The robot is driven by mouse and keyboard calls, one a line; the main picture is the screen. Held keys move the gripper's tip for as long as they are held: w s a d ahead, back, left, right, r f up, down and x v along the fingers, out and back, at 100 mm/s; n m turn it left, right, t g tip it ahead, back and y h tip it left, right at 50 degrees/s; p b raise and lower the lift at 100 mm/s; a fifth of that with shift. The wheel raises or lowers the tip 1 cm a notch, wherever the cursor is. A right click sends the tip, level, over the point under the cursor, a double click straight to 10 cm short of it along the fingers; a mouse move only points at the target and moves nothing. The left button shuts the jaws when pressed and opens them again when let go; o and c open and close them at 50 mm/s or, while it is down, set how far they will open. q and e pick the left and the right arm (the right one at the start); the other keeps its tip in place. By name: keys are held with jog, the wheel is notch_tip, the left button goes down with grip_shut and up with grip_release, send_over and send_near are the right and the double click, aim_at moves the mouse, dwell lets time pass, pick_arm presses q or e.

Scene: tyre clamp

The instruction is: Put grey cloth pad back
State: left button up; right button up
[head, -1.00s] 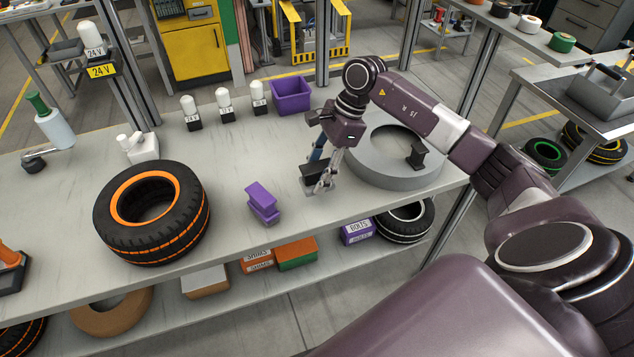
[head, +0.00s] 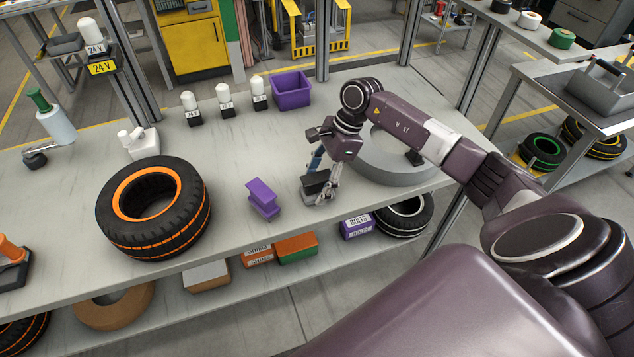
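A small dark grey block-like piece (head: 314,184), the only thing here that I can take for the grey cloth pad, is low over the bench near its front edge. My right gripper (head: 325,186) points down at it from above and appears shut on it, with fingers at its back and right side. The fingers hide part of it, and I cannot tell whether its underside touches the bench. My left gripper is not in view.
A purple block (head: 262,199) stands just left of the piece. A grey ring (head: 395,170) lies right, partly behind my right arm. An orange-rimmed tyre (head: 153,210) lies left. A purple bin (head: 291,91) and several white-topped bottles stand behind. The bench between is clear.

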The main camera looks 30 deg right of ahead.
jog(key=shift+r, duration=0.1)
jog(key=shift+r, duration=0.2)
jog(key=b+v, duration=0.3)
jog(key=v, duration=0.8)
jog(key=shift+d+r, duration=0.25)
jog(key=shift+r, duration=0.05)
jog(key=shift+s, duration=0.1)
